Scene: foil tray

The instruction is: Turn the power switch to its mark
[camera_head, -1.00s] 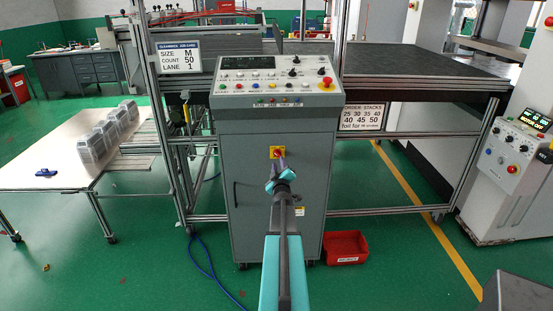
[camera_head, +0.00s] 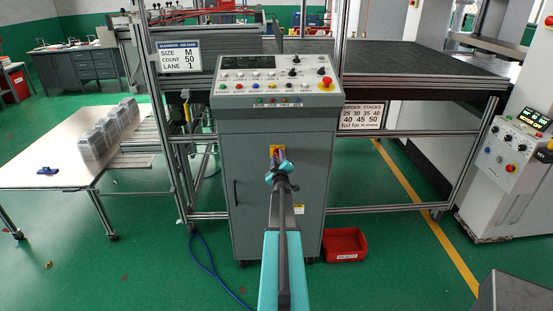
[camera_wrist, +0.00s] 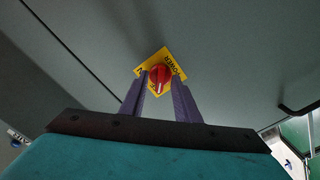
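The power switch is a red round knob (camera_wrist: 160,76) with a white line, on a yellow plate (camera_wrist: 174,66) with black lettering. It sits on the front of the grey cabinet; in the head view the plate (camera_head: 272,151) is partly hidden by my fingers. In the wrist view my gripper (camera_wrist: 160,84) is open, with its two purple fingers pointing at the plate, one on each side of the knob. Its fingertips are close to the knob; I cannot tell whether they touch it. The mark on the plate is not readable.
The grey cabinet (camera_head: 255,205) carries a sloped panel (camera_head: 240,90) with buttons and a red emergency stop. A red bin (camera_head: 344,245) stands on the floor at its right. A table (camera_head: 45,150) with foil trays is at the left. A blue cable lies on the floor.

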